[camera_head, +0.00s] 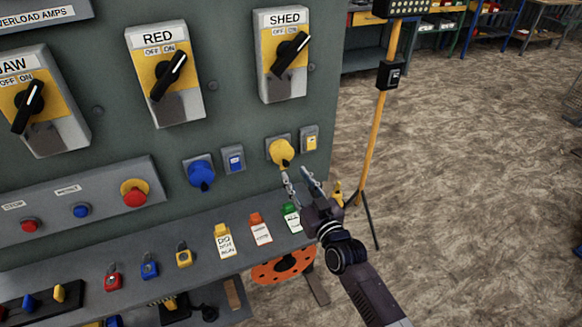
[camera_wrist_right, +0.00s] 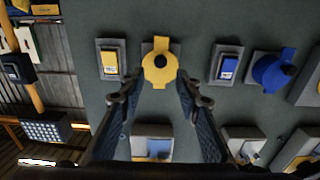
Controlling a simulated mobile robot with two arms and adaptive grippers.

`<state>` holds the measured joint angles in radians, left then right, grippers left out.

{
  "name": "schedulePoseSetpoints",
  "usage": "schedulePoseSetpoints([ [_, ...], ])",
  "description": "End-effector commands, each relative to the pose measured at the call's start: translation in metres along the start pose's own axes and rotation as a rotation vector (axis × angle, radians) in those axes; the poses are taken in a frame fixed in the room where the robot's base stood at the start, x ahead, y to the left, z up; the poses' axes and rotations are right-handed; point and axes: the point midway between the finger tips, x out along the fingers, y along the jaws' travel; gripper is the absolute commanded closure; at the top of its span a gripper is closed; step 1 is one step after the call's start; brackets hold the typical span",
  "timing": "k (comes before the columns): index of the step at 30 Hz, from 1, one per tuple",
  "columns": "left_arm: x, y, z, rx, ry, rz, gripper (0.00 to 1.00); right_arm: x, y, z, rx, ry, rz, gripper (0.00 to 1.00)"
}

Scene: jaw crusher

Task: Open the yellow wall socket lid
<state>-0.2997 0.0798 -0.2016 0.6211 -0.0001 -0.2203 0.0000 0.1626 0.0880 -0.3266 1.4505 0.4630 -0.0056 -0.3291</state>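The yellow wall socket (camera_head: 281,152) sits on a grey plate on the green panel, below the SHED switch. Its round yellow lid looks closed in the head view. The wrist view shows the yellow socket lid (camera_wrist_right: 159,69) straight ahead, with a dark round spot in its middle. My right gripper (camera_head: 299,178) is just below and in front of the socket, apart from it. Its two fingers (camera_wrist_right: 155,95) are spread with nothing between them, one on each side below the lid. My left gripper is not in view.
A blue socket (camera_head: 201,174) and a small blue switch (camera_head: 233,159) are left of the yellow socket. A small yellow switch (camera_head: 309,140) is close on its right. A shelf (camera_head: 200,258) with padlocks and tags juts out below. A yellow stand (camera_head: 373,140) is at the right.

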Motion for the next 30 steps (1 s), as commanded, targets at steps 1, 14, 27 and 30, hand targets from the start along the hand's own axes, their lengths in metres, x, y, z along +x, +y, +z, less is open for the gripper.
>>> schedulePoseSetpoints([
  [1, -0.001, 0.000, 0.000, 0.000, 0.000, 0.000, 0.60, 0.009, -0.001, -0.001, 0.000, 0.001, -0.001, 0.69],
  [14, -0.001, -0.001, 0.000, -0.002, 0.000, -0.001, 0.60, 0.050, -0.001, 0.000, 0.000, 0.000, -0.001, 0.69],
  [27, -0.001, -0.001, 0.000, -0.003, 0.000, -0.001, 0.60, 0.051, -0.001, 0.001, 0.001, -0.001, -0.001, 0.84],
  [30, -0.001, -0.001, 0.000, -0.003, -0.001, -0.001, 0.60, 0.051, -0.001, 0.000, 0.001, -0.001, -0.001, 0.95],
])
